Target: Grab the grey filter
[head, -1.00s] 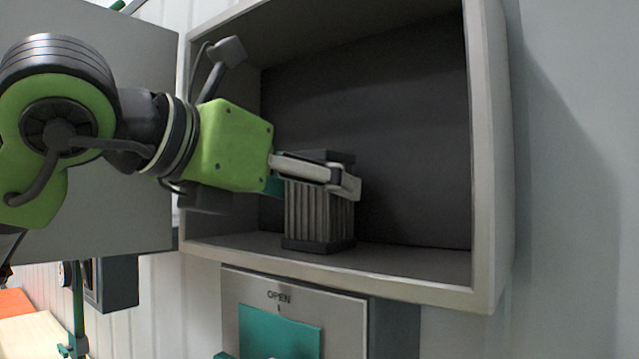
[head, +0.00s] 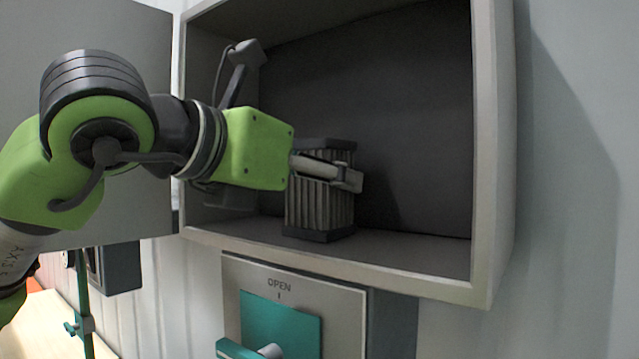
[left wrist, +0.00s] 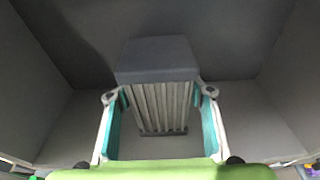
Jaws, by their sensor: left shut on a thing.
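The grey filter (head: 320,206) has pleated sides and dark end caps. It stands upright in the open wall cabinet (head: 492,200), and I cannot tell whether its base touches the cabinet floor. My left gripper (head: 335,176) reaches in from the left and is shut on the filter, its fingers across the upper part of the pleats. In the left wrist view the filter (left wrist: 158,104) sits between the two teal-padded fingers of my left gripper (left wrist: 160,108), its dark top cap towards the camera. My right gripper is not in view.
The cabinet door (head: 110,225) stands open at the left. Below the cabinet is a panel marked OPEN (head: 345,325) with a teal plate and handle. The cabinet's right side is empty. Its frame edges surround my arm's opening.

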